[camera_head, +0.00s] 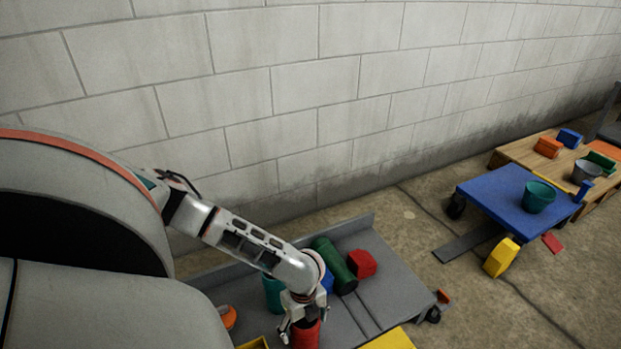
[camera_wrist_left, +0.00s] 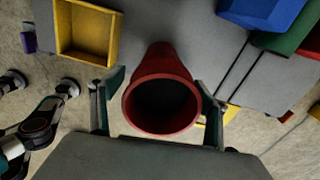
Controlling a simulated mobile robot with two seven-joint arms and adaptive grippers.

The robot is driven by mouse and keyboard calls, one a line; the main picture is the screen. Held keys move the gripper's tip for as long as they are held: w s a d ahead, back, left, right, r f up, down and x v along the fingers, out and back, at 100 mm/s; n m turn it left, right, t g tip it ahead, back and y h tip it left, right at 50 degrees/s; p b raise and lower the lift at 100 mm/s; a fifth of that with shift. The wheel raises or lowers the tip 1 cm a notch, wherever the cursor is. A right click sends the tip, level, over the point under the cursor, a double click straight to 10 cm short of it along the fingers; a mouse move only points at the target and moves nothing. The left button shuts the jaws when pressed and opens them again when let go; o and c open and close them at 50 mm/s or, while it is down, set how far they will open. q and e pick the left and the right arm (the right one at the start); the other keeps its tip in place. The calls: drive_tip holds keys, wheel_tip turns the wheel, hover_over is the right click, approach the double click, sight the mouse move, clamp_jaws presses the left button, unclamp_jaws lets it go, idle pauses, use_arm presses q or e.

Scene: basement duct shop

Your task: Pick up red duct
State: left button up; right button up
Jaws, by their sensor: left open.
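The red duct (camera_head: 306,337) stands on the grey cart, partly hidden by my left gripper in the head view. In the left wrist view it shows as a red tube (camera_wrist_left: 161,66) with its open round end facing the camera. My left gripper (camera_head: 298,323) is open over it. In the left wrist view its two fingers (camera_wrist_left: 156,108) stand on either side of the tube, with visible gaps between fingers and duct.
The grey cart (camera_head: 386,268) also holds a green cylinder (camera_head: 334,264), a red block (camera_head: 361,263), a teal item (camera_head: 273,293) and a yellow bin (camera_wrist_left: 112,40) close by. A block wall rises behind. A blue cart (camera_head: 490,196) stands at right.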

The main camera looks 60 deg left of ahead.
use_arm(q)
drive_tip(key=shift+w, duration=0.15)
drive_tip(key=c, duration=1.9)
drive_tip(key=shift+r, duration=0.1)
